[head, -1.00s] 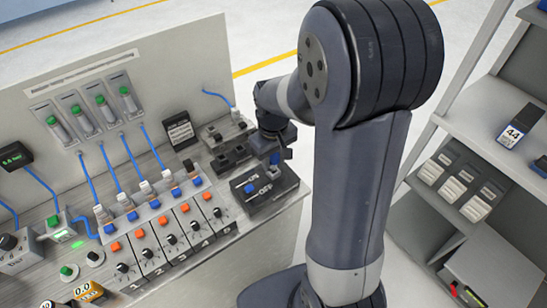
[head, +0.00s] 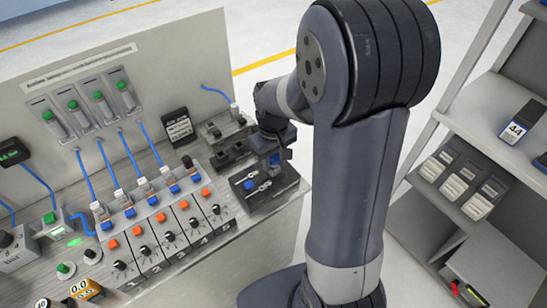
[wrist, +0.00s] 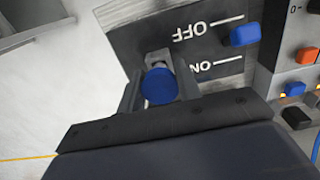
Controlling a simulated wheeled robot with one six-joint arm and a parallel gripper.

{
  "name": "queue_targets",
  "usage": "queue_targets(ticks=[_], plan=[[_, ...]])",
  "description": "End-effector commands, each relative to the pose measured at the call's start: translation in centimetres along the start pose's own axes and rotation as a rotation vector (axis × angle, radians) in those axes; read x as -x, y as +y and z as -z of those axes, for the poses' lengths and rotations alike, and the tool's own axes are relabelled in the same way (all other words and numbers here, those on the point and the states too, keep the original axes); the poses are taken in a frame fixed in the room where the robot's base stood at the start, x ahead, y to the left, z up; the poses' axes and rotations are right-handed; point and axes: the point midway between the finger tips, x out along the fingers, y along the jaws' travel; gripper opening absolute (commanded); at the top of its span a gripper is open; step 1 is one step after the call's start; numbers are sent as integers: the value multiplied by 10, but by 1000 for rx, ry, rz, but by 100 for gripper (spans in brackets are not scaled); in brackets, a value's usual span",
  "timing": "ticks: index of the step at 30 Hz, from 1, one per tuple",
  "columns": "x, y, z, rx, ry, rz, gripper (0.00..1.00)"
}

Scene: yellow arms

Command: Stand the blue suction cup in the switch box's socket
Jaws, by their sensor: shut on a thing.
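The blue suction cup (wrist: 160,86) shows as a round blue disc between the two fingers of my gripper (wrist: 157,90) in the wrist view. My gripper is shut on it. In the head view my gripper (head: 275,157) is at the far right end of the bench, at the switch box (head: 282,192). The box's dark top also shows in the wrist view (wrist: 190,62), with OFF and ON lettering and a blue lever (wrist: 245,34). The cup is over the box face beside the lettering. The socket is not clearly visible, and I cannot tell whether the cup touches the box.
A row of numbered switch units (head: 175,238) with orange and blue buttons stands left of the box. Shelves (head: 500,130) stand at the right, beyond my arm.

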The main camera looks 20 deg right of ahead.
Motion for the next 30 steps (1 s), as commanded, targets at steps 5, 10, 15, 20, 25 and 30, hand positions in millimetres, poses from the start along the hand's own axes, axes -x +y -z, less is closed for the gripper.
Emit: queue_targets(ticks=[5, 10, 15, 20, 25, 30], plan=[[-5, 0, 0, 0, 0, 0, 11], [-3, 0, 0, 0, 0, 0, 11], [-3, 0, 0, 0, 0, 0, 40], [-3, 0, 0, 0, 0, 0, 53], [-3, 0, 0, 0, 0, 0, 58], [-3, 0, 0, 0, 0, 0, 58]])
